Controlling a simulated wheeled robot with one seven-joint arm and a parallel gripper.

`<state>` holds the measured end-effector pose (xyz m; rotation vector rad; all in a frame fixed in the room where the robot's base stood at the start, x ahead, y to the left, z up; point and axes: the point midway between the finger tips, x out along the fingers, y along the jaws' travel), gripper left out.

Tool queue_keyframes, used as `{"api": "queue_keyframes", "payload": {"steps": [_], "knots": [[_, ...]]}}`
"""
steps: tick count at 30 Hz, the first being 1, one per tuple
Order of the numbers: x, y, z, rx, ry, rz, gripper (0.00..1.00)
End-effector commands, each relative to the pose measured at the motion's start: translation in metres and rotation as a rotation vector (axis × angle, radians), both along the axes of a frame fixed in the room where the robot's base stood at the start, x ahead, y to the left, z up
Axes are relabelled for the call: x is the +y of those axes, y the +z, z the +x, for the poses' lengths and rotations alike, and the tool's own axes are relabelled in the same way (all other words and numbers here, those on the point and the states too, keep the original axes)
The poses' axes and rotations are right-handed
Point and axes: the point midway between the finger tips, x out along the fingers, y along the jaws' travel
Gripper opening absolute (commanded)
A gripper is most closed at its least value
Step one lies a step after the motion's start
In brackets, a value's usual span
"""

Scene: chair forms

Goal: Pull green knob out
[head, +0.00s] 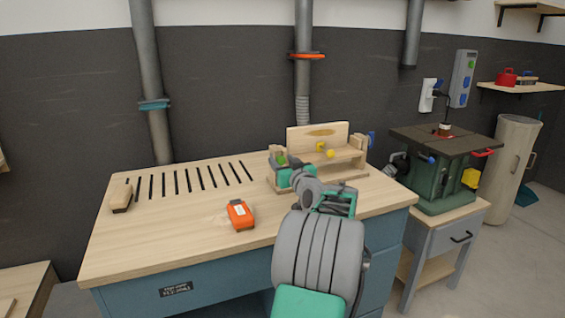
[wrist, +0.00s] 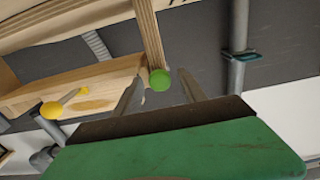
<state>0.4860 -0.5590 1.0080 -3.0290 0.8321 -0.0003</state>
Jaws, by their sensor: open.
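The green knob (wrist: 160,80) shows in the wrist view as a round green end in front of a wooden strip. It lies between the two fingertips of my gripper (wrist: 157,88), which are spread apart with a gap on either side of it. In the head view the green knob (head: 281,160) is partly hidden by my gripper (head: 283,168) at the left end of the wooden rack. I cannot tell how deep it sits between the fingers. The wooden rack (head: 315,137) stands on the workbench and also carries a yellow knob (head: 330,154).
The workbench (head: 180,235) has a row of slots at the back. An orange device (head: 240,214) and a wooden brush (head: 121,198) lie on it. A green machine (head: 436,180) stands to the right. The front left of the bench is clear.

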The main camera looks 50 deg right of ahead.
Motion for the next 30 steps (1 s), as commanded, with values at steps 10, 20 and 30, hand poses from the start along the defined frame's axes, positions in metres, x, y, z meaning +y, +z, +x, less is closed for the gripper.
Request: {"api": "queue_keyframes", "payload": {"steps": [10, 20, 30], "knots": [[0.0005, 0.0000, -0.0002, 0.000, 0.000, 0.000, 0.33], [0.0005, 0.0001, -0.0001, 0.000, 0.001, 0.000, 0.06], [0.0007, 0.0001, -0.0002, 0.000, 0.001, 0.000, 0.00]]}}
